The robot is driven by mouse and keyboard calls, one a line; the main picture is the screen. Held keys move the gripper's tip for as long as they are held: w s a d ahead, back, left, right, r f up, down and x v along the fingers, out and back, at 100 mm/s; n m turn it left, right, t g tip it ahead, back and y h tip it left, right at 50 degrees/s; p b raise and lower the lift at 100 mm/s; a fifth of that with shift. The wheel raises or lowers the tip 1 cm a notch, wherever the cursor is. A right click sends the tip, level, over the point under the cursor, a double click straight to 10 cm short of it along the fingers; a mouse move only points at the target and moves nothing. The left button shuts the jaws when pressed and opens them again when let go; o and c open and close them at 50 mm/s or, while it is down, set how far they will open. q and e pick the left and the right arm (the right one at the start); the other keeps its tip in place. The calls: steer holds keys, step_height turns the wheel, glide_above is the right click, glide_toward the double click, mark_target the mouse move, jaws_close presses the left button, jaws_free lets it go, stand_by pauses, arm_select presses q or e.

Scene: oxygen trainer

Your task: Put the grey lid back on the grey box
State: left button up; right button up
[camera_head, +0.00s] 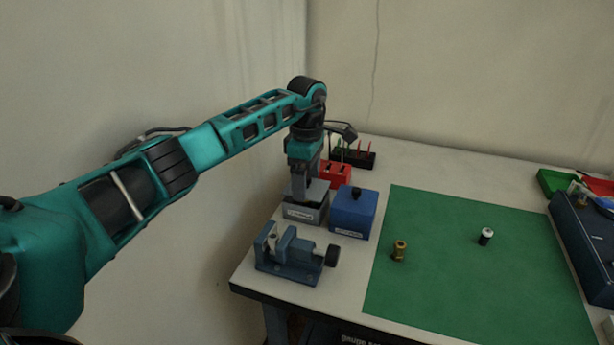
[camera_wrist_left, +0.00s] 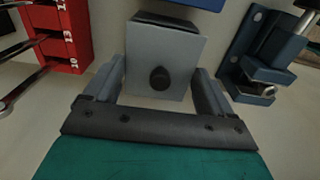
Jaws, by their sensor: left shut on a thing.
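The grey lid (camera_wrist_left: 184,56) is a square plate with a black knob (camera_wrist_left: 160,78), seen from above in the left wrist view. My left gripper (camera_wrist_left: 157,84) is shut on it, one finger at each side. In the head view the lid (camera_head: 316,187) is just above the grey box (camera_head: 304,214), which has a white label on its front. A dark strip of the box (camera_wrist_left: 165,20) shows past the lid's far edge in the wrist view. I cannot tell whether lid and box touch. My right gripper is not in view.
A blue box (camera_head: 353,213) stands close on the right of the grey box. A blue-grey vise (camera_head: 290,257) is in front, and a red holder (camera_head: 335,173) behind. A green mat (camera_head: 470,265) carries a brass part (camera_head: 399,251) and a white-and-black part (camera_head: 486,237).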

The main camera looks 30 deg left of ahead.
arm_select(q)
steer(key=shift+f+b, duration=0.6)
steer(key=shift+f, duration=0.5)
steer(key=o, duration=0.9)
steer(key=shift+c, duration=0.2)
